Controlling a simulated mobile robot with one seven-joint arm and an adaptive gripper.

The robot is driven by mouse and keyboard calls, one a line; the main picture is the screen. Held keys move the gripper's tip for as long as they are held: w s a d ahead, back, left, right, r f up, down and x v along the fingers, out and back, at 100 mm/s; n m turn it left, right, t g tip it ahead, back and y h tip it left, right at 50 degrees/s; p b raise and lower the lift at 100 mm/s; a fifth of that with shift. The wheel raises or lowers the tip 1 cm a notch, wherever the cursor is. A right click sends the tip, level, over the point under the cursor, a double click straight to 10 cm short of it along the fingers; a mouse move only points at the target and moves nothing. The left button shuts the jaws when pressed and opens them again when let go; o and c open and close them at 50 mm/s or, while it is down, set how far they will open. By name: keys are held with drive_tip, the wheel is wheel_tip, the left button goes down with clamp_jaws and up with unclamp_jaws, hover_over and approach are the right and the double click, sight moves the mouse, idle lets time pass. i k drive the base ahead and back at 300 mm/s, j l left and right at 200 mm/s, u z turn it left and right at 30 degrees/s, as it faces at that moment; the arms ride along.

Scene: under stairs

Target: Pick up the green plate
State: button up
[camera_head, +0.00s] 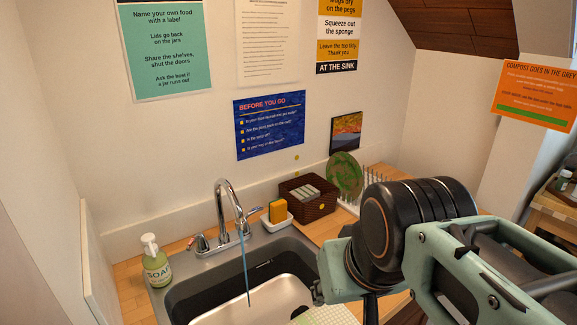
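The green plate (345,174) stands on edge at the back of the counter, leaning back in a white dish rack (376,179). It is round, green with brownish patches, and its face is turned toward me. My arm fills the lower right, in front of the right part of the rack. My gripper (333,282) is hard to make out at the near end of the arm, over the right side of the sink. It looks apart from the plate, and its fingers are not clearly visible.
A dark woven basket (308,203) stands just left of the plate. A sponge holder (277,225), a faucet (232,213) with running water and a soap bottle (156,263) line the sink (190,286). A dark picture (346,131) hangs above the plate.

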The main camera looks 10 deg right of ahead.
sight(344, 171)
drive_tip(key=i+l, duration=0.15)
drive_tip(key=l, duration=0.3)
drive_tip(key=i+l+z, duration=0.15)
drive_tip(key=l, duration=0.25)
drive_tip(key=i+l, duration=0.2)
drive_tip(key=l, duration=0.25)
drive_tip(key=i+l+z, duration=0.15)
drive_tip(key=l, duration=0.25)
drive_tip(key=i+l, duration=0.2)
drive_tip(key=l, duration=0.2)
drive_tip(key=l+z, duration=0.05)
